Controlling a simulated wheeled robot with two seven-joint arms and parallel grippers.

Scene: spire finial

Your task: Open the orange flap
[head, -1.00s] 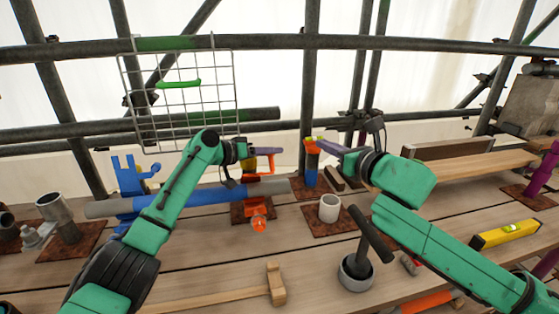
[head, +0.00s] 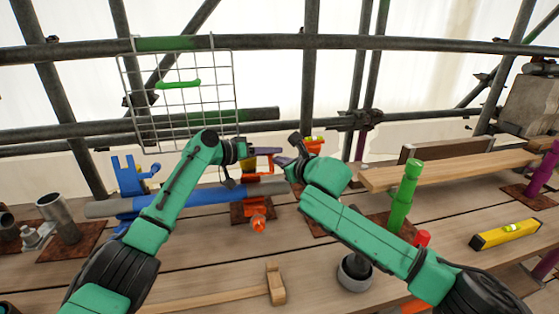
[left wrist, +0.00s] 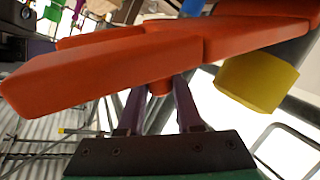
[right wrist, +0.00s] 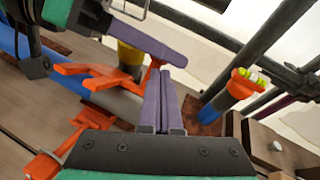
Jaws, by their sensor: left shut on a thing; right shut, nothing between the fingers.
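The orange flap (left wrist: 130,62) fills much of the left wrist view, and a short stub hangs below it. My left gripper (left wrist: 160,95) is shut on that stub, one purple finger on each side. In the right wrist view the orange forked part (right wrist: 90,77) lies beside the left fingers, with another orange part (right wrist: 45,160) lower left. In the head view the orange clamp (head: 257,186) sits around the blue pipe (head: 200,195). My right gripper (right wrist: 165,95) is shut and empty, its tips close to the left fingers and the orange part. How far the flap is open cannot be told.
A yellow cylinder (left wrist: 257,82) stands beside the orange part. An orange-topped blue post (right wrist: 232,92) is right of my right gripper. A green post (head: 404,197), a yellow level (head: 505,235) and a wooden mallet (head: 275,284) are on the planks. A wire grid (head: 215,90) hangs behind.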

